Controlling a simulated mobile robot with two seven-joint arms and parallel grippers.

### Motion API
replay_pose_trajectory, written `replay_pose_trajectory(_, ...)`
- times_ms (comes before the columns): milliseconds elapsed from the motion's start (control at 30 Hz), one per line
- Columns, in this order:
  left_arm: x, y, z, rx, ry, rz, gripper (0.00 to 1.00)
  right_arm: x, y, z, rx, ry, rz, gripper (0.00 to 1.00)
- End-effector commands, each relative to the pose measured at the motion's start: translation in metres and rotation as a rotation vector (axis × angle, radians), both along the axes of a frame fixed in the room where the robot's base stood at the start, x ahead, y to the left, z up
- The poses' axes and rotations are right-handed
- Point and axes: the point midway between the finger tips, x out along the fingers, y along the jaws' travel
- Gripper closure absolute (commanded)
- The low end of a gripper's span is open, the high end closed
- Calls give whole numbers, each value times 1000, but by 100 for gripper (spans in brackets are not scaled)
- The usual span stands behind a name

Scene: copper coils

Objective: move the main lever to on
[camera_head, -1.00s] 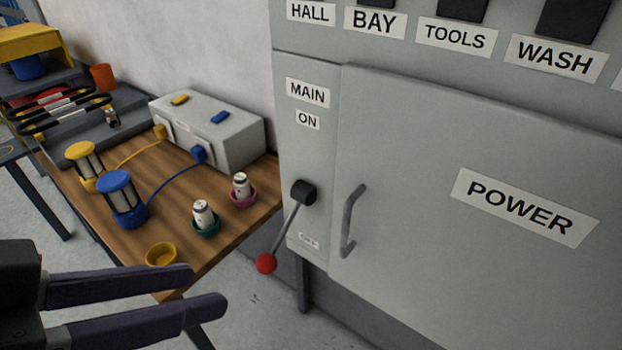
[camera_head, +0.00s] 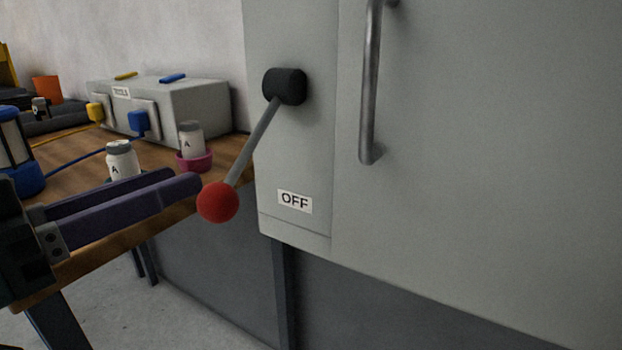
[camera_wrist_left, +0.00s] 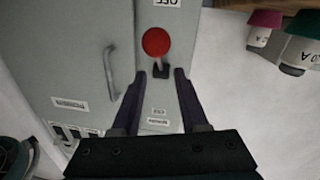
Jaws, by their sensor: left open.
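The main lever has a grey rod, a black pivot (camera_head: 285,87) on the grey cabinet and a red ball knob (camera_head: 217,202). It points down and out to the left, towards the OFF label (camera_head: 295,201). The knob also shows in the left wrist view (camera_wrist_left: 156,41), just beyond the gap between the fingers. My left gripper (camera_head: 192,187) is open and empty, its purple fingertips close to the knob in the head view. I cannot tell whether they touch it. The ON label is outside the head view. My right gripper is not in view.
The cabinet door handle (camera_head: 371,90) stands out to the right of the lever. A wooden table (camera_head: 75,268) at the left bears a grey box (camera_head: 195,108) with cables, and white jars (camera_head: 190,138) in coloured cups.

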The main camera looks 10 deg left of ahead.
Motion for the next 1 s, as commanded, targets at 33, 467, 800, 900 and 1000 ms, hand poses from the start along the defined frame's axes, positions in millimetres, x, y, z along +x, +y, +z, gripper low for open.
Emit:
replay_pose_trajectory(33, 4, -2, 2, -3, -1, 1, 56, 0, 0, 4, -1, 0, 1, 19)
replay_pose_trajectory(467, 70, -36, 4, -4, 0, 0, 56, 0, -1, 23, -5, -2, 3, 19)
replay_pose_trajectory(800, 86, -45, 1, 1, 2, -1, 56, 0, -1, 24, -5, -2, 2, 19)
replay_pose_trajectory(900, 86, -45, 1, 1, 2, -1, 56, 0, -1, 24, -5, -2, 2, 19)
replay_pose_trajectory(1000, 85, -45, 1, 1, 2, -1, 64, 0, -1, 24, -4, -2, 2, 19)
